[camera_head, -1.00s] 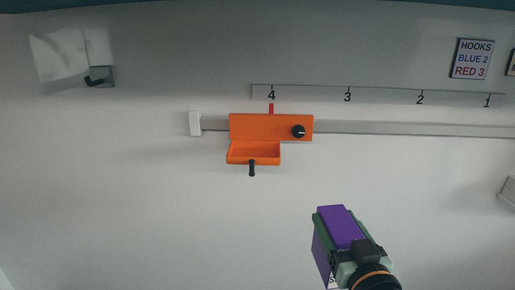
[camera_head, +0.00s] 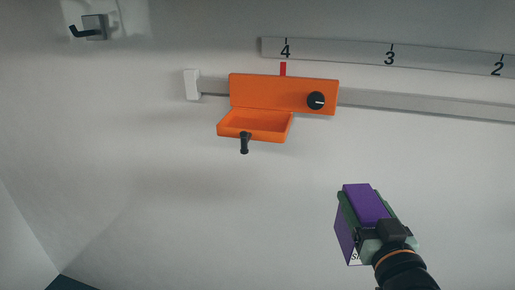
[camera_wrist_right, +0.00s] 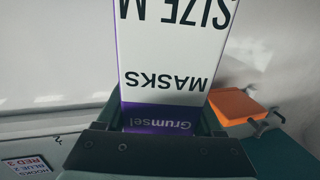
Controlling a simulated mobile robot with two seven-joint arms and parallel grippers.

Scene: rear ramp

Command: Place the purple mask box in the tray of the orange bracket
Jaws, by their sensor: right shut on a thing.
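The purple mask box (camera_head: 368,205) is held in my right gripper (camera_head: 370,222), low and right of the orange bracket in the head view. The box's white face with the print MASKS (camera_wrist_right: 178,60) fills the middle of the right wrist view, between the jaws (camera_wrist_right: 165,130). The orange bracket (camera_head: 270,92) sits on the wall rail below the mark 4. Its tray (camera_head: 256,124) looks empty and has a black handle below its front. The bracket also shows at the right of the wrist view (camera_wrist_right: 236,106). The box is apart from the tray. My left gripper is not in view.
A grey rail (camera_head: 430,104) runs right from the bracket, with a white end stop (camera_head: 192,84) at its left. A numbered scale strip (camera_head: 400,54) is above. A hook (camera_head: 92,28) is at the upper left. The wall below the tray is clear.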

